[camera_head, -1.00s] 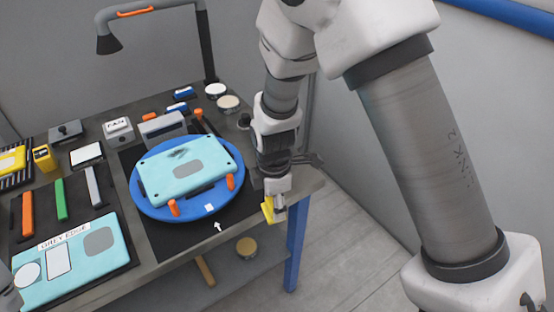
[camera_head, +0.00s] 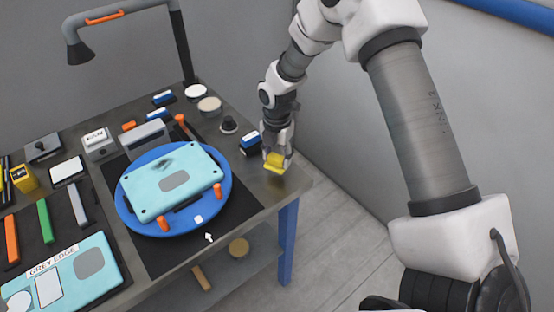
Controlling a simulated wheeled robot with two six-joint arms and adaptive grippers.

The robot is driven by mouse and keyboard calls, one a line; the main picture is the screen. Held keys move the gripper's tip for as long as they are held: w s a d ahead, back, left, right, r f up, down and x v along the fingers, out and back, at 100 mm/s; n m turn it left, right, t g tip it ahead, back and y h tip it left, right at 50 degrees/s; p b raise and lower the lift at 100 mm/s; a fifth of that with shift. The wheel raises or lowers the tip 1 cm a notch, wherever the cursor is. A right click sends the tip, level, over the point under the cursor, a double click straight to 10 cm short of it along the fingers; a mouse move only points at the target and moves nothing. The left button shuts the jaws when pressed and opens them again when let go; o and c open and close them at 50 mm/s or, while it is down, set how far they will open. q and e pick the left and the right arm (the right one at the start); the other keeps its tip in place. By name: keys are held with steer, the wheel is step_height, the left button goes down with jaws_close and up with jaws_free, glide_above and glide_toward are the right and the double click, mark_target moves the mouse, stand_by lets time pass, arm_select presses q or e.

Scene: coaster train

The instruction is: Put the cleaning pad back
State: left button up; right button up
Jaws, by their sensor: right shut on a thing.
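The yellow cleaning pad (camera_head: 275,165) is in my right gripper (camera_head: 277,152), whose fingers are shut on it. The pad is at the right end of the grey table (camera_head: 262,191), close to its edge, with the gripper pointing down. A dark shadow patch lies just below the pad; I cannot tell whether the pad touches the table. My left gripper is not in view.
A blue turntable (camera_head: 128,212) carries a light-blue panel (camera_head: 180,178) with orange clamps. A lamp (camera_head: 80,52) arches over the back left. Bare tabletop lies right of the turntable.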

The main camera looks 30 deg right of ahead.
mark_target(277, 163)
step_height(277, 163, down, 3)
steer(key=shift+s+r+p, duration=0.1)
steer(key=shift+r+p, duration=0.05)
steer(key=shift+p, duration=0.35)
steer(key=shift+d+f, duration=0.1)
steer(key=shift+f, duration=0.4)
steer(key=o, duration=0.9)
steer(key=shift+o, duration=1.1)
steer(key=shift+r, duration=0.3)
steer(key=shift+r+b, duration=0.35)
steer(key=shift+r, duration=0.05)
step_height(277, 163, up, 11)
steer(key=shift+b, duration=1.05)
